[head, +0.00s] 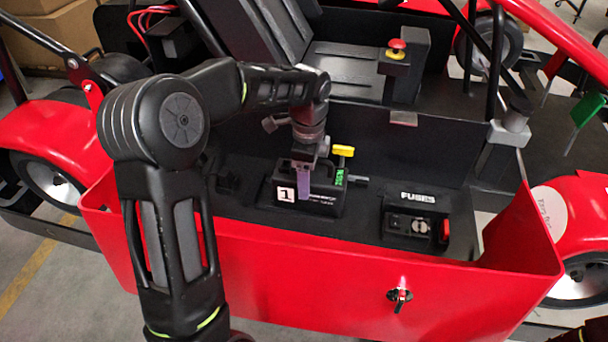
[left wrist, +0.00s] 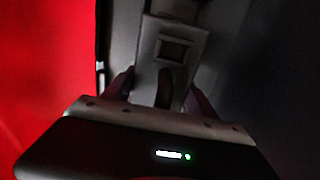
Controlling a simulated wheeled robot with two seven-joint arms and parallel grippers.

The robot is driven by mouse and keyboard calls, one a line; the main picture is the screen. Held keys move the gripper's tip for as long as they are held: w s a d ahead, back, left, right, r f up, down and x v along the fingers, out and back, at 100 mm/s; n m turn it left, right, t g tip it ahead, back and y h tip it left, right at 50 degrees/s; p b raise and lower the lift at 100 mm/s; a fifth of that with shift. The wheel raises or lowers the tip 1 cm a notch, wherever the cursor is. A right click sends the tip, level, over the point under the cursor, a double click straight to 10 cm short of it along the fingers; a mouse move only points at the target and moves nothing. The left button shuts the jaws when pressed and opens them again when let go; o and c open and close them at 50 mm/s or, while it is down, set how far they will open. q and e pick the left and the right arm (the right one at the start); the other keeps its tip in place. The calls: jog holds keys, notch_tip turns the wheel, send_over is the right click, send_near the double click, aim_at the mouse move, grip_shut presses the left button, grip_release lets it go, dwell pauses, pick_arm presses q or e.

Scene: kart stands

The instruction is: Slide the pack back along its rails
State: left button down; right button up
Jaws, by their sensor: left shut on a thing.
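The pack (head: 320,206) is a black box with a white "1" label, sitting on the black floor of the red-walled bay. A yellow lever (head: 343,150) and a green tag stand at its right side. My left gripper (head: 304,182) is over the pack's top, its purple fingers at the handle beside the "1" label. In the left wrist view the fingers (left wrist: 160,92) close around a grey handle-like part (left wrist: 172,78); the rest of the pack is dark there. The rails are hidden or too dark to make out.
A fuse box (head: 410,222) marked "FUSES" stands to the right of the pack. The red front wall (head: 300,270) carries a red-handled key switch (head: 400,295). A seat and a red emergency button (head: 397,45) are behind.

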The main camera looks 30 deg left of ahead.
pick_arm(q)
jog(key=shift+c, duration=1)
grip_release()
jog(key=shift+r, duration=0.1)
notch_tip(320, 180, up, 8)
jog(key=shift+f+b, duration=0.2)
jog(key=shift+b, duration=0.15)
